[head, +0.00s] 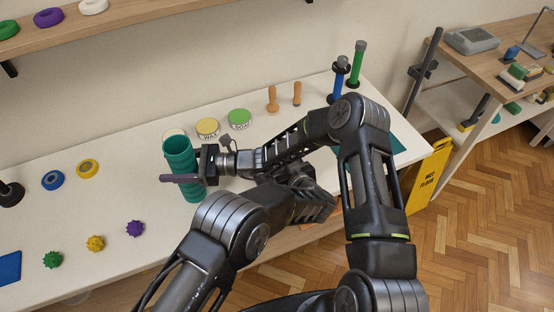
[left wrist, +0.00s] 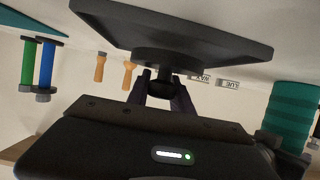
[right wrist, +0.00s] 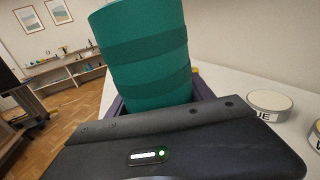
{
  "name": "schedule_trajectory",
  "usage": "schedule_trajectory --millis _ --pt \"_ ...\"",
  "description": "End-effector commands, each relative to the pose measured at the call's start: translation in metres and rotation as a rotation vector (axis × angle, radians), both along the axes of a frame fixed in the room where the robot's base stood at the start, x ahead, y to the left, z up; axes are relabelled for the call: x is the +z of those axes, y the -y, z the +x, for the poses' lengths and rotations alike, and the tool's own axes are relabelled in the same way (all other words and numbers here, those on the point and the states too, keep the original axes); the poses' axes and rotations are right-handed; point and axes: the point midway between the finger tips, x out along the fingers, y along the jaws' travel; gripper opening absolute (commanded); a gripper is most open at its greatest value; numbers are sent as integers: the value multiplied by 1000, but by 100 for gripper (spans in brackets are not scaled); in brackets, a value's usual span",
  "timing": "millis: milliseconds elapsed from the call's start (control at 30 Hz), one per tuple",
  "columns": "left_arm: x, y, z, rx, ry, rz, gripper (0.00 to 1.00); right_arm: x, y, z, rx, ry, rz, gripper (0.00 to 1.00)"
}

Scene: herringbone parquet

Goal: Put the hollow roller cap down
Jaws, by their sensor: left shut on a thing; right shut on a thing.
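The teal ribbed roller (head: 179,150) is held roughly upright over the left part of the table. My right gripper (head: 205,165) is shut around it, and the roller (right wrist: 145,55) fills the right wrist view between the fingers. Whether its lower end touches the table is unclear. In the left wrist view, my left gripper (left wrist: 163,85) is shut on the narrow stem of a black piece with a round collar and a wide flat plate (left wrist: 175,25), apparently the hollow roller cap. It is apart from the roller. My arms hide the cap in the head view.
Tins (head: 207,128) and orange-brown handles (head: 272,98) stand at the table's back. Blue (head: 338,80) and green (head: 357,62) bars stand at its right end. Tape rolls (head: 53,180) and spiky balls (head: 95,243) lie left. The white tabletop (head: 120,200) has free room between them.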

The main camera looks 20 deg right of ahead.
Motion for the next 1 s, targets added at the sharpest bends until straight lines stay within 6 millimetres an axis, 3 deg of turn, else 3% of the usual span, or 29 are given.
schedule_trajectory --millis 200,567,600,833,1000 --pt "-18 -1 22 1 1 0 0 -2 0 0 0 -2 -2 20" --pt "-21 0 23 0 0 1 0 -2 0 0 0 -2 -2 20" --pt "-21 0 23 0 0 0 30 -2 0 0 0 -2 -2 20" --pt "-20 0 23 0 0 0 49 -2 0 0 0 -2 -2 20" --pt "-20 0 23 0 1 0 49 -2 0 0 0 -2 -2 20"
